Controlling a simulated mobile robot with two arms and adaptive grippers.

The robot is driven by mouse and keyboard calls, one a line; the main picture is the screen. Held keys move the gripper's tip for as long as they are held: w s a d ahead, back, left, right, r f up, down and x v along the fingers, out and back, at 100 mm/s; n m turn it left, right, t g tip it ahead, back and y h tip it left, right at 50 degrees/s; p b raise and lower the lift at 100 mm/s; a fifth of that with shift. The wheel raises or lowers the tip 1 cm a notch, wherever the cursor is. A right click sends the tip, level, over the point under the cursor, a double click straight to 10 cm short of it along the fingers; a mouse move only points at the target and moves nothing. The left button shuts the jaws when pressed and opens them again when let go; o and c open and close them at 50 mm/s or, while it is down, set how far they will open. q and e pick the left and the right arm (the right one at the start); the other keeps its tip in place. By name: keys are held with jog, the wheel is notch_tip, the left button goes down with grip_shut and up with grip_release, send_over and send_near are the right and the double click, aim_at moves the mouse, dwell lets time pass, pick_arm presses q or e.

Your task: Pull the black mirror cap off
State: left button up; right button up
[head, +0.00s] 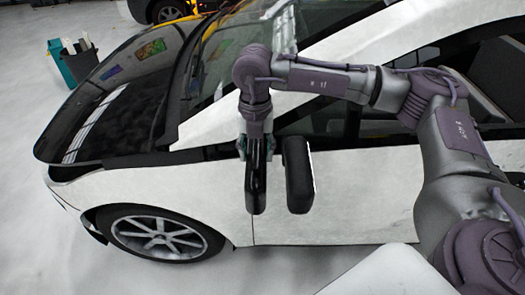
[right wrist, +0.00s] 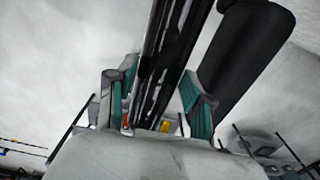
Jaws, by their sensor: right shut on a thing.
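The glossy black mirror cap (head: 256,182) hangs upright from my right gripper (head: 255,146), in front of the white car door. My right gripper is shut on the cap's upper end. In the right wrist view, the teal fingers of the right gripper (right wrist: 162,105) stand on both sides of the glossy cap (right wrist: 168,50). The dark mirror body (head: 298,175) is just right of the cap, with a narrow gap between them in the head view. It also shows in the right wrist view (right wrist: 243,55), beside the right finger. My left gripper is out of view.
The white car (head: 365,190) with a black hood (head: 105,110) fills most of the head view. Its front wheel (head: 160,232) is at lower left. A teal bin (head: 73,62) stands on the pale floor at upper left. Floor at lower left is clear.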

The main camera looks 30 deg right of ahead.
jog(key=shift+w+a+b, duration=0.15)
jog(key=shift+w+a, duration=0.3)
jog(key=shift+a, duration=0.3)
jog(key=shift+w+a+b, duration=0.15)
jog(key=shift+w+a, duration=0.3)
jog(key=shift+a, duration=0.3)
